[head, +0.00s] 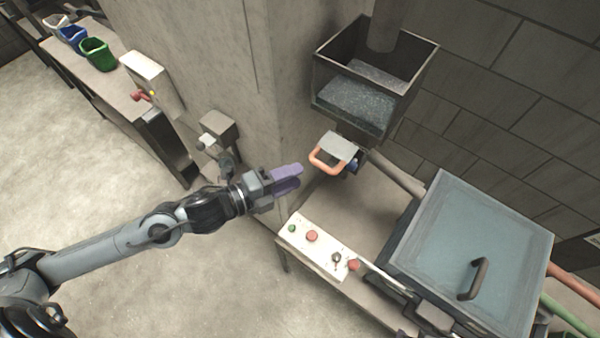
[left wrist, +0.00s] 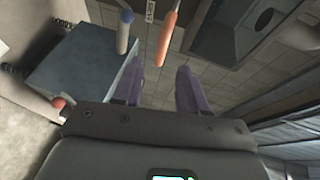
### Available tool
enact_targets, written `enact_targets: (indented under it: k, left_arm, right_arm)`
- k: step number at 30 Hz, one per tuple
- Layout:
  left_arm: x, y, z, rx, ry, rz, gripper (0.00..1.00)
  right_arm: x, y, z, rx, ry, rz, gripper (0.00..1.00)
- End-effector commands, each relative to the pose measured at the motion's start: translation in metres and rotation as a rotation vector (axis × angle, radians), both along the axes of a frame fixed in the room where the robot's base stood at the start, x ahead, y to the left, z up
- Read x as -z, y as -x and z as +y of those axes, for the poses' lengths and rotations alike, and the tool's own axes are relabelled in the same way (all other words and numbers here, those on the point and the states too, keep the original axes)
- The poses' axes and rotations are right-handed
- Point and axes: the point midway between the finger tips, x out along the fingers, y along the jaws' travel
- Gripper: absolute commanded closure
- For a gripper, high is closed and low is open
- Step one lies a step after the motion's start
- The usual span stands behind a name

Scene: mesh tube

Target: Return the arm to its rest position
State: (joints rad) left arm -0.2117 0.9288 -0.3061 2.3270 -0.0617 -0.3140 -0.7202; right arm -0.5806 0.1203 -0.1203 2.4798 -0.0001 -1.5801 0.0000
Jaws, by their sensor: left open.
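My left arm comes in from the left in the head view. Its gripper (head: 287,178) with purple fingers is in the middle of the picture, below and left of the orange handle (head: 327,161) under the hopper. The left wrist view shows the two purple fingers (left wrist: 158,88) spread apart with nothing between them. An orange handle (left wrist: 168,38) also shows there, beyond the fingers and apart from them. My right gripper is in neither view.
A hopper (head: 322,78) with grey granular material hangs above the handle. A control panel (head: 318,250) with buttons stands below the gripper. A box with a blue-grey lid (head: 460,245) stands at the right. Green (head: 97,53) and blue (head: 71,37) bins sit on a bench at upper left.

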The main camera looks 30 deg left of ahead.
Motion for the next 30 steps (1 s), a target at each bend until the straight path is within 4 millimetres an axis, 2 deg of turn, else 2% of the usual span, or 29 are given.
enact_targets:
  k: [17,22,26,30]
  left_arm:
    - [-0.001,0.004,0.002,0.001,0.001,0.003,0.58]
    - [0.000,0.013,-0.005,-0.015,0.055,0.043,0.58]
    - [-0.009,0.023,-0.017,-0.058,0.171,0.084,0.58]
    - [-0.013,0.032,-0.017,-0.216,0.324,0.211,0.58]
  right_arm:
    - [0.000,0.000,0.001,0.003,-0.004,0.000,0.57]
    - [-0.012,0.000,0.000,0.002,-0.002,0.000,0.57]
    - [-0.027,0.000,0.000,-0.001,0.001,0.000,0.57]
    - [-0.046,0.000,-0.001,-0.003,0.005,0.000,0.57]
